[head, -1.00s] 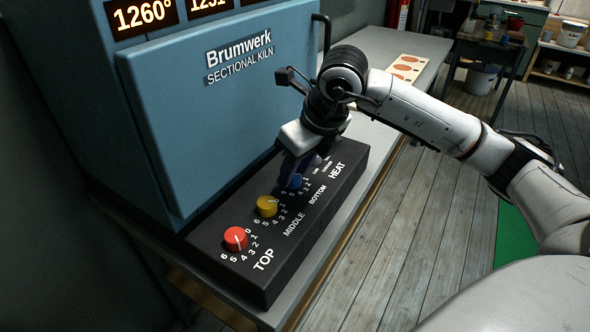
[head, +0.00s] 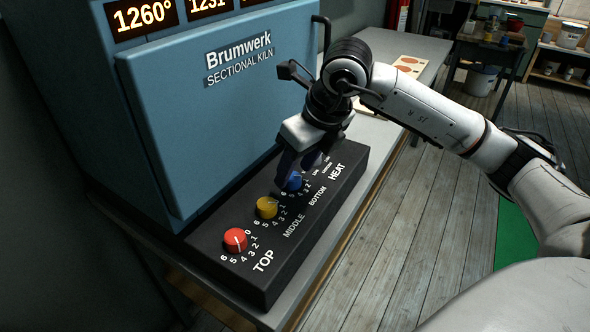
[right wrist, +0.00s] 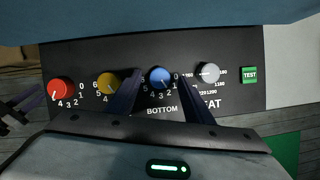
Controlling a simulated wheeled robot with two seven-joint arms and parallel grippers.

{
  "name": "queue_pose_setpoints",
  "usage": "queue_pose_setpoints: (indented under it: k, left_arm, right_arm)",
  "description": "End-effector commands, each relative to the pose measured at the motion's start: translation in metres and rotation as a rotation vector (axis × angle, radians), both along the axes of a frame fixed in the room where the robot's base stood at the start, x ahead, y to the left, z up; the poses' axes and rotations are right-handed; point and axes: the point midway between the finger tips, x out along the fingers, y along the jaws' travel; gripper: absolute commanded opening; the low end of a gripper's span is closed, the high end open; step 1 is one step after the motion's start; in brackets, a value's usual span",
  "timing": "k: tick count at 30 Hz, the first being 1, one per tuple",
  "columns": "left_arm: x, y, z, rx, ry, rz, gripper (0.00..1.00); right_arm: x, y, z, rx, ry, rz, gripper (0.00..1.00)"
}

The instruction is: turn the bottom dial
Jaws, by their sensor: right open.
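The bottom dial (head: 295,181) is a blue knob on the black control box, between the yellow middle dial (head: 267,208) and the HEAT dial. My right gripper (head: 300,168) is open and above the bottom dial, partly covering it. In the right wrist view, the blue dial (right wrist: 161,78) lies between the two dark fingers (right wrist: 160,88), with a gap on either side. Its white pointer line is visible and slanted. I cannot tell how far above the box the fingertips are. My left gripper is not in the head view.
The red top dial (head: 235,239) is at the near end of the black control box (head: 290,245). The white HEAT dial (right wrist: 209,73) and green TEST button (right wrist: 249,75) lie beyond the right finger. The blue kiln (head: 210,110) rises behind the box.

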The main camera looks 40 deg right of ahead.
Motion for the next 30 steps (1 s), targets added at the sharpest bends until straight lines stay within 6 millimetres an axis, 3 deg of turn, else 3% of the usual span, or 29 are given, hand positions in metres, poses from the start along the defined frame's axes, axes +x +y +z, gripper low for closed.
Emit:
queue_pose_setpoints:
  k: [6,12,18,30]
  left_arm:
    - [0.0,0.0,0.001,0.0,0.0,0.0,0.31]
    - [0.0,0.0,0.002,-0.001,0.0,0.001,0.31]
    - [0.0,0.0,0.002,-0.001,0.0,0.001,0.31]
    - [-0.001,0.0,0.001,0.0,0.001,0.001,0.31]
  right_arm:
    - [-0.016,-0.003,0.043,-0.002,-0.007,0.001,0.47]
    - [-0.028,-0.005,0.072,-0.002,-0.004,0.0,0.47]
    - [-0.034,-0.006,0.082,-0.002,0.0,0.0,0.47]
    - [-0.034,-0.006,0.082,-0.002,0.0,0.0,0.47]
